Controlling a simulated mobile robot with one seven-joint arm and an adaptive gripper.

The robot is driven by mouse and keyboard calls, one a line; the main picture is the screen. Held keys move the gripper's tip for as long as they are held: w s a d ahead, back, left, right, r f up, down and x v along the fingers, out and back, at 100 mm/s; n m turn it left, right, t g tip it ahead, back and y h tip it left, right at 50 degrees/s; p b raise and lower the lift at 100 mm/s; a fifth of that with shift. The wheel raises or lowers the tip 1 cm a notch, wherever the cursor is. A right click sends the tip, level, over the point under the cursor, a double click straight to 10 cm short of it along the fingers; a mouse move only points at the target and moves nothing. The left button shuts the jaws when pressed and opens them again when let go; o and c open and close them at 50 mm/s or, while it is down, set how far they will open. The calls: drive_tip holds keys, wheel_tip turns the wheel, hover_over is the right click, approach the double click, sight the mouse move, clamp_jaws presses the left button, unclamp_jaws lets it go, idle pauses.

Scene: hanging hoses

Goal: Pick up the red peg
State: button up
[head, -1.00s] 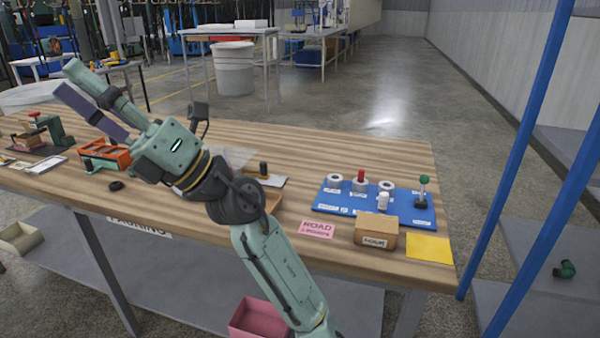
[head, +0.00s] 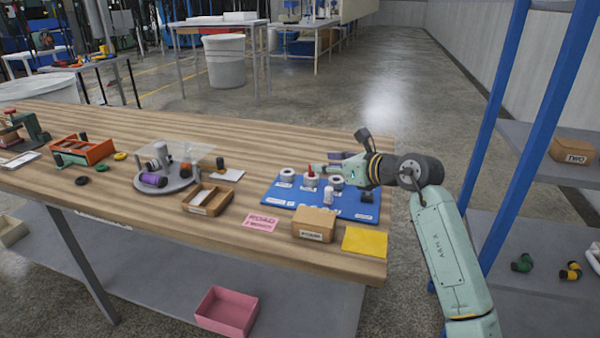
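The red peg (head: 311,170) stands upright in a grey ring on the blue board (head: 284,203), towards the board's middle. My gripper (head: 324,162) is over the board from the right, its fingers pointing left. It looks open, with a gap between the green finger and the purple-padded one. The green finger's tip overlaps or lies close beside the peg's top; I cannot tell whether they touch. No peg is visibly held.
Grey rings (head: 287,175) flank the peg, and a white peg (head: 328,196) stands in front. A cardboard box (head: 314,224), pink card (head: 261,223) and yellow sheet (head: 365,242) lie nearer. Blue rack posts (head: 505,75) rise at right.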

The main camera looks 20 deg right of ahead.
sight(315, 177)
drive_tip(key=d, duration=0.1)
drive_tip(key=d+f, duration=0.1)
drive_tip(key=d+h, duration=0.1)
drive_tip(key=shift+s+d+f, duration=0.15)
drive_tip(key=shift+s+d, duration=0.05)
drive_tip(key=shift+s, duration=0.2)
drive_tip(key=p+x, duration=0.1)
drive_tip(key=x, duration=0.4)
drive_tip(key=shift+w+a+p, duration=0.15)
drive_tip(key=shift+p, duration=0.25)
drive_tip(key=p+x, duration=0.2)
drive_tip(key=x, duration=0.2)
drive_tip(key=shift+w+a, duration=0.15)
drive_tip(key=shift+a, duration=0.15)
drive_tip(key=shift+w+a+f, duration=0.1)
drive_tip(key=shift+w+f, duration=0.15)
drive_tip(key=shift+w, duration=0.15)
drive_tip(key=c, duration=0.9)
